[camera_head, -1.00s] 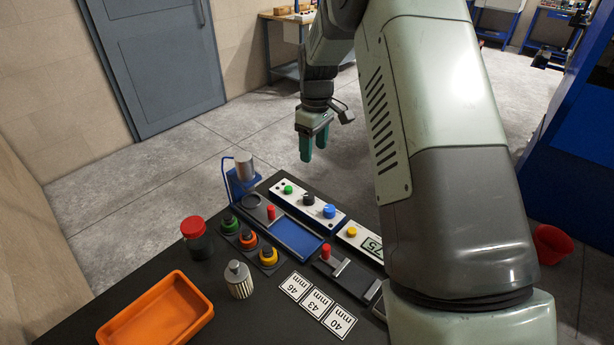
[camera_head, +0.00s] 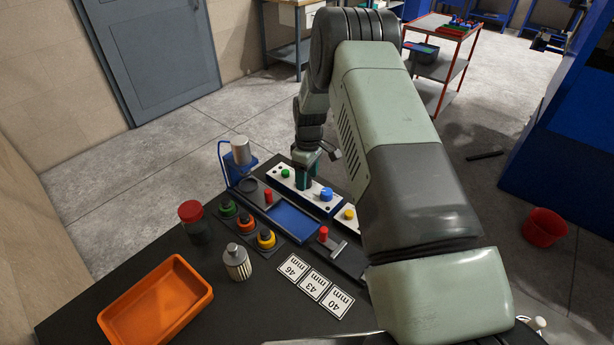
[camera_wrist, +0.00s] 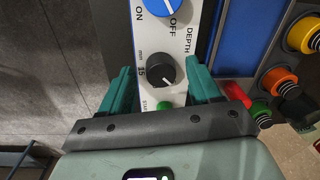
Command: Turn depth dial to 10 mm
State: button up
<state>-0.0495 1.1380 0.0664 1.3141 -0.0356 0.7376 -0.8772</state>
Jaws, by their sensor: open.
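The depth dial (camera_wrist: 161,71) is a black round knob on a white panel (camera_wrist: 180,40) in the wrist view. "DEPTH" is printed to its right and "mm" and "15" to its left. A pale pointer mark shows on its face, but I cannot tell its exact setting. My gripper (camera_wrist: 160,84) is open, with one green finger on each side of the dial and a gap on both sides. I cannot tell how far down the fingers reach. In the head view my gripper (camera_head: 307,182) is over the panel and hides the dial.
A blue ON/OFF knob (camera_wrist: 155,6) and a green button (camera_wrist: 164,106) flank the dial on the same panel. The blue press stand (camera_head: 236,165) is left of the panel. An orange tray (camera_head: 158,302) is at front left.

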jog(key=shift+f, duration=0.25)
jog(key=c, duration=1)
jog(key=shift+c, duration=0.2)
jog(key=shift+m, duration=0.4)
jog(key=m, duration=1)
jog(key=shift+s+a+m+t, duration=0.1)
jog(key=shift+m+t, duration=0.2)
jog(key=shift+m, duration=0.1)
